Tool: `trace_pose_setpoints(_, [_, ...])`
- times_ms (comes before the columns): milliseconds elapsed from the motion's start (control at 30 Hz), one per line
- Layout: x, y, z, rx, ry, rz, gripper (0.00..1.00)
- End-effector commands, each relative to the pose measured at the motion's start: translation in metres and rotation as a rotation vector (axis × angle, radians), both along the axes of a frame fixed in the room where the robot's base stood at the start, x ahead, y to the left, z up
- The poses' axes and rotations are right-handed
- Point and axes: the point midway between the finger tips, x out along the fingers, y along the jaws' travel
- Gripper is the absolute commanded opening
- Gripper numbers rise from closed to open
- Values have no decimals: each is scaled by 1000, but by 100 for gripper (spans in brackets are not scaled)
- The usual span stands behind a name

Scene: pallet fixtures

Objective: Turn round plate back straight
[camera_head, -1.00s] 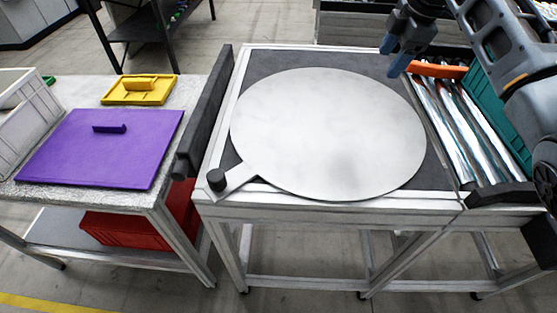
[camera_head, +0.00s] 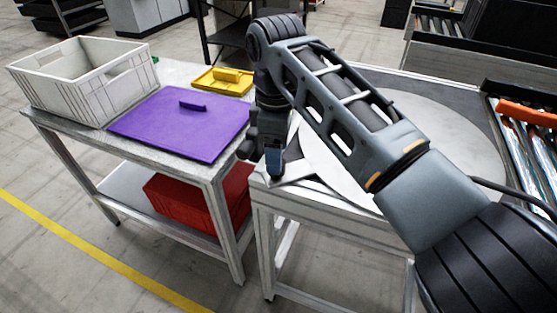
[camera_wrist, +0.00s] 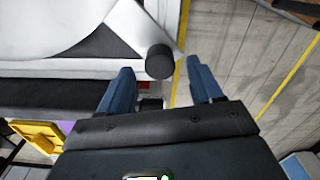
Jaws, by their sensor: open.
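The round plate (camera_head: 455,128) is a large pale grey disc on the dark top of a metal-framed table. My arm covers much of it in the head view. In the wrist view, part of the plate (camera_wrist: 55,22) shows at upper left, with its short arm ending in a black cylindrical knob (camera_wrist: 160,62). My gripper (camera_wrist: 162,72) is open, its two blue fingers pointing toward the knob, one on each side of it in the picture. I cannot tell whether they touch it. In the head view my gripper (camera_head: 262,165) is at the table's left front corner, and the knob is hidden.
A table to the left bears a purple board (camera_head: 182,122), a yellow piece (camera_head: 222,80) and a white crate (camera_head: 88,85). A red bin (camera_head: 195,200) sits on its lower shelf. Rollers with an orange bar (camera_head: 527,112) lie at the right.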

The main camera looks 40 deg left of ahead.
Motion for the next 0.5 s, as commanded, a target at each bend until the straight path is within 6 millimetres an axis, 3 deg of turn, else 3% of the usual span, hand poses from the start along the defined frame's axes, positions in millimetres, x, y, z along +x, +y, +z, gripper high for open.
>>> trace_pose_setpoints(200, [0,-1,-26,-1,0,0,65])
trace_pose_setpoints(500, [0,-1,-35,-1,0,1,65])
